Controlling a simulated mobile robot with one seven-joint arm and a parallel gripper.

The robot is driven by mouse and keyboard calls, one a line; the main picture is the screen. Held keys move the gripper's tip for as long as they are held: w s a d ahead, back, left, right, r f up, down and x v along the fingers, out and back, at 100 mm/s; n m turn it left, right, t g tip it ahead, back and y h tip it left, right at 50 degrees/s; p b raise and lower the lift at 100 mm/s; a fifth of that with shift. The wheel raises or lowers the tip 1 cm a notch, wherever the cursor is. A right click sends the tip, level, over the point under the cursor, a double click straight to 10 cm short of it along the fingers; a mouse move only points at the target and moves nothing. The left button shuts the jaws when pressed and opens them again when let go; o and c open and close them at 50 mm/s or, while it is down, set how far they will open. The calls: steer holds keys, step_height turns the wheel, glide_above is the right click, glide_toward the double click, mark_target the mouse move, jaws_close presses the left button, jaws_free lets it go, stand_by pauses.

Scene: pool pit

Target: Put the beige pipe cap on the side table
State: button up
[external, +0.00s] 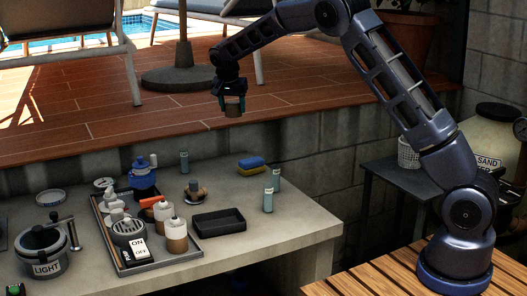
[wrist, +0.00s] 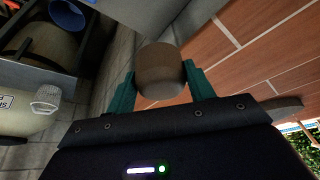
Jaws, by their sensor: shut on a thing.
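My gripper (external: 233,103) is raised above and behind the concrete counter, in front of the brick deck. It is shut on a beige-brown pipe cap, a short rounded cylinder that shows below the fingers (external: 233,110). In the wrist view the pipe cap (wrist: 160,70) sits between the two teal fingers. The dark side table (external: 392,178) stands at the right, beside my base and against the block wall. My gripper is well to the left of it and higher. My arm hides part of its top.
A white ribbed cup (external: 408,152) stands on the side table. A sand filter tank (external: 490,135) is at the right. Air between gripper and side table looks clear.

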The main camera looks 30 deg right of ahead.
steer(key=s+d+f+m+g+h, duration=0.15)
steer(key=s+d, duration=0.25)
steer(key=d, duration=0.8)
steer(key=s+d+m, duration=0.3)
steer(key=d, duration=0.9)
steer(key=s+d+m+g, duration=0.15)
steer(key=s+d, duration=0.25)
steer(key=d, duration=0.8)
steer(key=s+d+f+m+g, duration=0.25)
steer(key=s+d+m, duration=0.45)
steer(key=s+d, duration=1.45)
steer(key=shift+t, duration=0.35)
steer(key=f, duration=2)
steer(key=shift+s+a+f, duration=0.15)
steer(key=shift+s+f, duration=0.1)
steer(key=shift+s, duration=0.05)
steer(key=o, duration=0.6)
steer(key=shift+f, duration=0.15)
steer(key=o, duration=0.4)
steer(key=shift+c, duration=0.2)
